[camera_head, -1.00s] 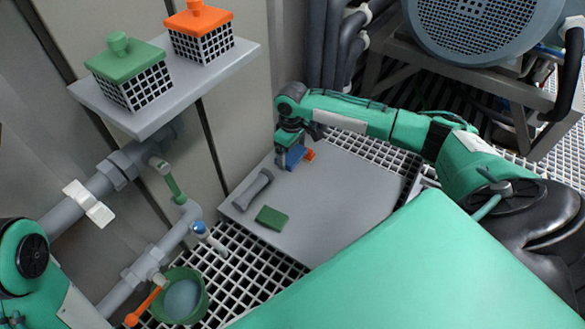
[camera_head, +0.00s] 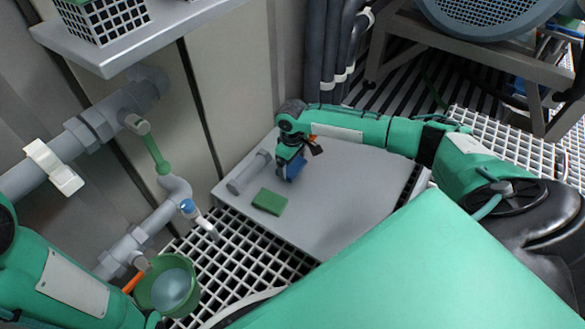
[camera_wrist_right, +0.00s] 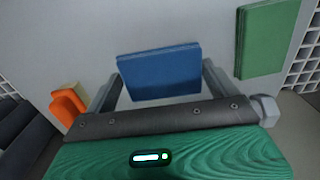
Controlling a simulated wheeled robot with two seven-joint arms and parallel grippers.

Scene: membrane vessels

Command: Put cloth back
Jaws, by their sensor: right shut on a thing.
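A folded blue cloth (camera_head: 294,169) is between the fingers of my right gripper (camera_head: 289,170), which is shut on it over the grey plate on the floor. In the right wrist view the blue cloth (camera_wrist_right: 160,72) spans the space between the two fingers, with the grey plate behind it. I cannot tell whether it touches the plate. A folded green cloth (camera_head: 269,201) lies on the plate near its front left edge, apart from the gripper; it also shows in the wrist view (camera_wrist_right: 267,40). My left arm shows at the lower left, its gripper out of view.
The grey plate (camera_head: 345,200) has free room to the right. A grey cylinder (camera_head: 249,172) lies at its left. An orange object (camera_wrist_right: 68,105) is close to the gripper. A green bucket (camera_head: 168,284) and pipes stand at left, under a grey shelf (camera_head: 145,45).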

